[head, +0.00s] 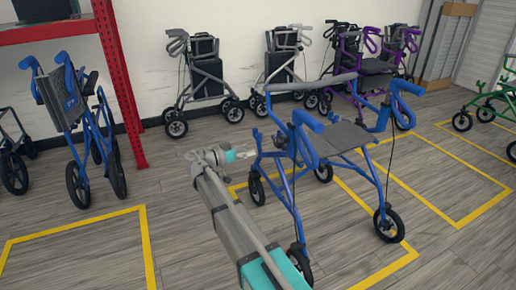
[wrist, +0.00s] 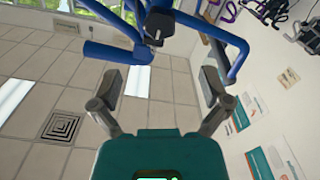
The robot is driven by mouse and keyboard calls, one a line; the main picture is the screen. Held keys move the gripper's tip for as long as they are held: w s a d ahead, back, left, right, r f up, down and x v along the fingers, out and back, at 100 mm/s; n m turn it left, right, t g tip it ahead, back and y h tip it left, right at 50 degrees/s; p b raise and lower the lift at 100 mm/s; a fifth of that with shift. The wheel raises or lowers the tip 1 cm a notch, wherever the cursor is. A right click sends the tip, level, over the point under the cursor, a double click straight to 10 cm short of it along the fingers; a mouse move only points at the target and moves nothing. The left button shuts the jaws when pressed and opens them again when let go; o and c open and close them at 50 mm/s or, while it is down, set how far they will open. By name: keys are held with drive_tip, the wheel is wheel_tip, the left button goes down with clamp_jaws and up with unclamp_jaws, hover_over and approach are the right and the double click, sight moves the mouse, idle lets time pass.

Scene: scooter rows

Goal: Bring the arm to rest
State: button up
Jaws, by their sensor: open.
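My arm reaches forward from the bottom middle of the head view. My gripper (head: 256,143) is at its far end, just left of a blue walker (head: 340,137). The walker has a dark seat, blue handles and black wheels and stands upright on the floor. In the wrist view my gripper (wrist: 163,86) is open, its two dark fingertips wide apart with nothing between them. Blue tubes of the walker (wrist: 110,52) with a black fitting lie just beyond the fingertips. I cannot tell whether any part of the gripper touches the walker.
A folded blue walker (head: 75,110) stands at left by a red rack (head: 118,85). Grey walkers (head: 205,75) and purple ones (head: 365,65) line the wall, and a green one (head: 495,105) stands at right. Yellow lines (head: 150,255) mark bays. Floor left of my arm is clear.

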drive_tip(key=shift+s+a, duration=0.25)
drive_tip(key=shift+a, duration=0.3)
drive_tip(key=shift+d, duration=0.1)
drive_tip(key=s+d+f+n+g+y+p, duration=0.1)
drive_tip(key=s+d+f+n+g+y, duration=0.1)
drive_tip(key=s+d+f+y, duration=0.25)
drive_tip(key=s+d+f+n+g+y+p, duration=0.25)
drive_tip(key=s+d, duration=0.25)
drive_tip(key=d, duration=0.3)
drive_tip(key=s+d+f+n+g+y+p, duration=0.1)
drive_tip(key=s+d+f+n+g+y, duration=0.15)
drive_tip(key=s+d+f, duration=0.35)
drive_tip(key=shift+s+d+r+n+y+p, duration=0.55)
drive_tip(key=shift+s+n+y+p, duration=0.75)
drive_tip(key=shift+s+y, duration=2.55)
wheel_tip(320, 180, up, 38)
drive_tip(key=p, duration=3.7)
drive_tip(key=shift+h, duration=0.3)
